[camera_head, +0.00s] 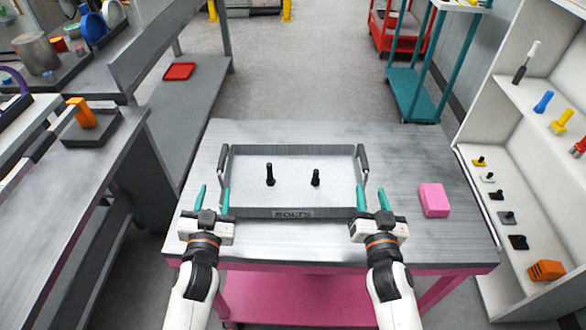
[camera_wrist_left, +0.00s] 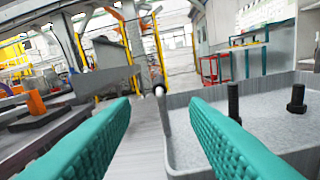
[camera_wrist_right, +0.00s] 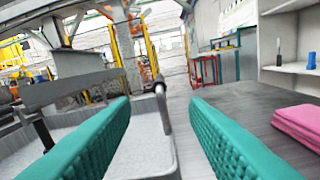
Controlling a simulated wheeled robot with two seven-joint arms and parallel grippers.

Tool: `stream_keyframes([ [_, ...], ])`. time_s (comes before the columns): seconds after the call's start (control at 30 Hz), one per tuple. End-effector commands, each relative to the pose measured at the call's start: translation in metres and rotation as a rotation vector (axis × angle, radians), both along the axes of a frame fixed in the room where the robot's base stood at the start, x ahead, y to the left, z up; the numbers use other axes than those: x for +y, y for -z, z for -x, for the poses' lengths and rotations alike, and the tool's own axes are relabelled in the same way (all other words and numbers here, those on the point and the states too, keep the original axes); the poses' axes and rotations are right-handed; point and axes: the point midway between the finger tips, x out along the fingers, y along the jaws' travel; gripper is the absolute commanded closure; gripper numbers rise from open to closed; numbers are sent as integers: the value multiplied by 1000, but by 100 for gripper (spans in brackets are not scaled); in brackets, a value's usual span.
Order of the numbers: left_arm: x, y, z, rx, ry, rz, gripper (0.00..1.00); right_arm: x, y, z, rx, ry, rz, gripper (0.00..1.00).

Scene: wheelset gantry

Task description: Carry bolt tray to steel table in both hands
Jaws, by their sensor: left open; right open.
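The bolt tray (camera_head: 293,212) is a shallow grey tray marked BOLTS, lying on the steel table (camera_head: 415,150). Two black bolts, a left one (camera_head: 270,175) and a right one (camera_head: 316,178), stand upright in it. It has a dark bar handle on each side, left (camera_head: 223,158) and right (camera_head: 362,158). My left gripper (camera_head: 213,200) is open at the tray's front left corner. In the left wrist view the left handle (camera_wrist_left: 158,85) shows ahead between the teal fingers. My right gripper (camera_head: 372,200) is open at the front right corner. The right handle (camera_wrist_right: 160,88) shows ahead between its fingers.
A white shelf (camera_head: 480,130) with small parts stands at right. Grey workbenches (camera_head: 60,200) stand at left, one with an orange part (camera_head: 82,112). A teal cart (camera_head: 412,95) stands behind.

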Motion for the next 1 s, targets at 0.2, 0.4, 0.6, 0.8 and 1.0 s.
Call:
stream_keyframes([
  [0.2, 0, 0, 0, 1, 0, 0, 58, 0, 0, 0, 1, 0, 0, 58],
  [0.4, 0, 0, -11, -1, 0, -1, 58, 0, 0, -11, -1, -1, 2, 58],
  [0.6, 0, 0, -46, -3, 2, -2, 58, 0, 0, -46, -2, -1, 4, 58],
  [0.8, 0, 0, -84, -2, 0, -2, 58, 0, 0, -84, -2, -1, 2, 58],
  [1.0, 0, 1, -110, 0, 0, 0, 58, 0, 1, -110, 0, 0, 1, 58],
])
